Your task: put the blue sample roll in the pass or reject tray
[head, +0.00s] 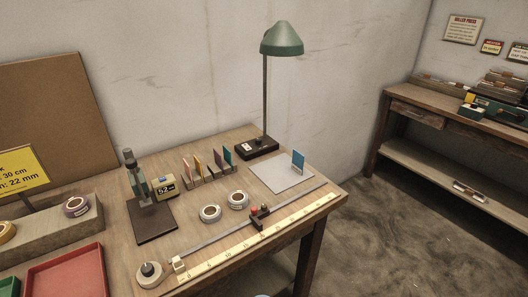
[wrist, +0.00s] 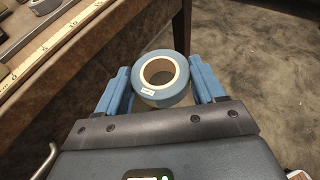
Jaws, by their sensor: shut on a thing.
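In the wrist view my gripper (wrist: 160,78) is shut on the blue sample roll (wrist: 178,93), one blue finger on each side. The roll has a pale core and a small white label, and it is held beside the table edge, over the floor. In the head view only a small pale-blue sliver shows at the bottom edge, and I cannot tell for sure that it is the roll. The red tray (head: 66,272) lies at the bottom left of the table. The green tray (head: 11,286) is at its left, cut off by the frame.
On the table (head: 232,284) are a ruler strip (head: 262,238), two white rolls, a gauge stand (head: 155,229), a card rack (head: 212,176) and a green lamp (head: 282,40). A grey ledge (head: 52,227) with rolls stands behind the trays. A side bench (head: 445,120) is at right.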

